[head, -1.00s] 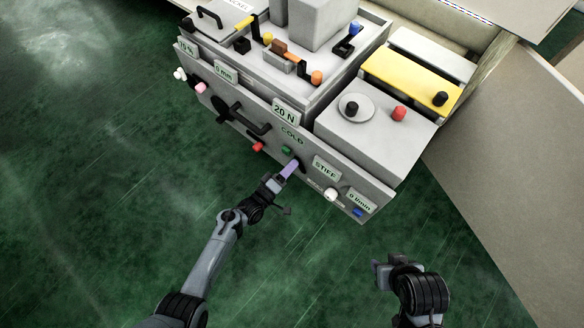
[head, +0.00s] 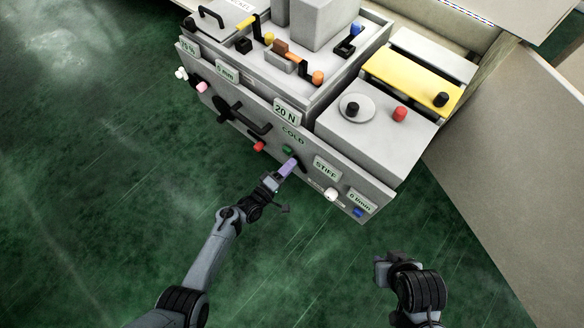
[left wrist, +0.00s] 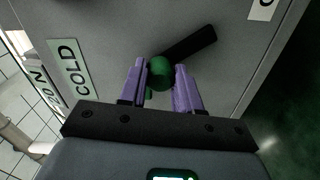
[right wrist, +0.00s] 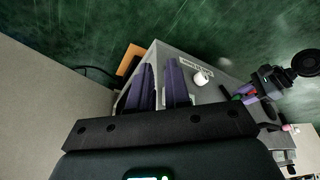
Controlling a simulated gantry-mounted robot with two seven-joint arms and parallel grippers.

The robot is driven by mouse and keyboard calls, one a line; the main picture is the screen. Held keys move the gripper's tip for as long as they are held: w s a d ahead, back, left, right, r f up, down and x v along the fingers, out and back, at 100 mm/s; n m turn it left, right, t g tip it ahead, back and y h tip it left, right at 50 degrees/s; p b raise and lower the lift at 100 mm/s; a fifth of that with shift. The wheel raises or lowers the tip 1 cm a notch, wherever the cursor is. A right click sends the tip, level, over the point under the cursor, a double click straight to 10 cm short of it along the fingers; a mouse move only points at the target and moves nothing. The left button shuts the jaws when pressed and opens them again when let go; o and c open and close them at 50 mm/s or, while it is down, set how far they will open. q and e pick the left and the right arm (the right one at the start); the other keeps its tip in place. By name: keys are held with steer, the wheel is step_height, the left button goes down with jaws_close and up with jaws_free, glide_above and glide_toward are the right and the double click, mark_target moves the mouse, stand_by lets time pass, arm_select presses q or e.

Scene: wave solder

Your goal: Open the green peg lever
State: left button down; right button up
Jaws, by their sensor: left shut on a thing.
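The green peg lever has a round green knob (left wrist: 160,72) and a black arm (left wrist: 190,43) that slants up to the right in the left wrist view. In the head view its green part (head: 288,150) shows on the machine's front panel, just beyond the purple fingers. My left gripper (head: 288,167) is at the panel. In the left wrist view its purple fingers (left wrist: 158,78) stand on either side of the knob, shut on it. My right gripper (right wrist: 160,68) is open and empty, away from the panel, and its purple fingers are apart.
The grey front panel (head: 237,112) carries a black handle, a red knob (head: 259,146), a white knob (head: 331,194) and a blue knob (head: 358,212). Labels read COLD and STIFF (head: 326,169). The green floor before the panel is clear.

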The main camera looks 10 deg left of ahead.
steer(key=w+a+f+m+t, duration=0.1)
steer(key=w+a+m, duration=0.1)
steer(key=w+a, duration=0.4)
steer(key=w+a+f+m+t+y, duration=0.1)
steer(key=w+a+m, duration=0.1)
steer(key=w+a, duration=0.4)
steer(key=w+a+f+m+t+y, duration=0.1)
steer(key=w+a+m, duration=0.1)
steer(key=w+a, duration=0.4)
steer(key=shift+w+a+f+m+t, duration=0.1)
steer(key=shift+a+f+m+t, duration=0.2)
steer(key=shift+a+f, duration=0.15)
jaws_close()
steer(key=w+a+f, duration=0.5)
steer(key=w+f, duration=0.1)
steer(key=w, duration=0.2)
steer(key=shift+a+f, duration=0.3)
steer(key=shift+f, duration=0.05)
steer(key=shift+w, duration=0.1)
